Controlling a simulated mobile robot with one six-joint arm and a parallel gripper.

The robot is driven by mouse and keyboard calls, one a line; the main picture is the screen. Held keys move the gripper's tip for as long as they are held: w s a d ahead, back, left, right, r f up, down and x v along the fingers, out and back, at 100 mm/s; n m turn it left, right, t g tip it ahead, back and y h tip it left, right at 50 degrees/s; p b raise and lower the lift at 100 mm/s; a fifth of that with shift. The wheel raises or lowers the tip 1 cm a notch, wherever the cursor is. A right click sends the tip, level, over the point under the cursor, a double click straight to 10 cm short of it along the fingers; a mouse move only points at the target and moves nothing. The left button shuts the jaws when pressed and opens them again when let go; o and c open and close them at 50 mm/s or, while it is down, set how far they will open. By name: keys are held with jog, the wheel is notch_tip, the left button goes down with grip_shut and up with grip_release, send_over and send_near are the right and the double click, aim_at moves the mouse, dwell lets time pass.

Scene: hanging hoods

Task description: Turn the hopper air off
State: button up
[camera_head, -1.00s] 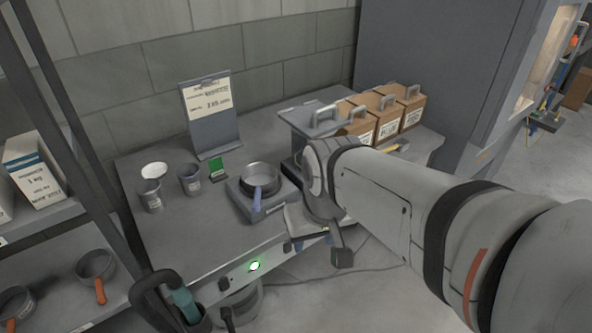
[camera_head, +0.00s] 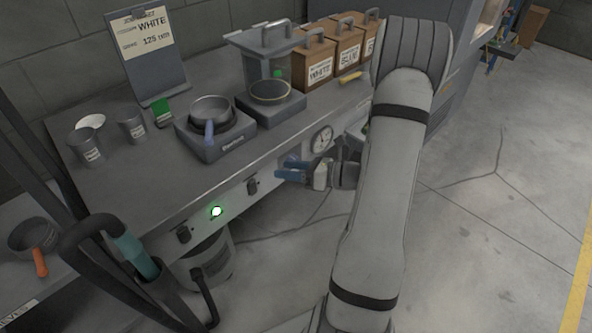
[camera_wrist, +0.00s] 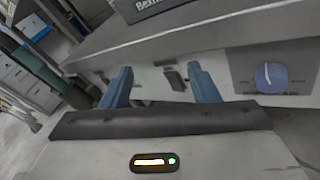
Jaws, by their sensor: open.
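In the wrist view, a blue rounded knob (camera_wrist: 272,77) sits on the light front panel of the bench, at the right. Small print lies under it, too blurred to read with certainty. My gripper (camera_wrist: 160,86) is open and empty, its two blue fingers facing the panel to the left of the knob. A dark switch (camera_wrist: 174,77) shows between the fingers, near the right one.
The bench top carries a pan on a dark base (camera_head: 212,130), a clear-sided unit (camera_head: 268,75), cups and labelled brown boxes (camera_head: 314,70). A hose handle (camera_head: 130,245) stands at front left. Floor at right is open.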

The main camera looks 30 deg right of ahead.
jog(key=w+d+f+m+t+h+b, duration=0.1)
jog(key=d+f+m+t+h+b, duration=0.1)
jog(key=d+f+m+t+h, duration=0.55)
jog(key=w+f+m+g+y, duration=0.1)
jog(key=w+g+y, duration=0.1)
jog(key=w, duration=0.5)
jog(key=shift+a, duration=0.25)
jog(key=shift+w, duration=0.1)
jog(key=c, duration=1)
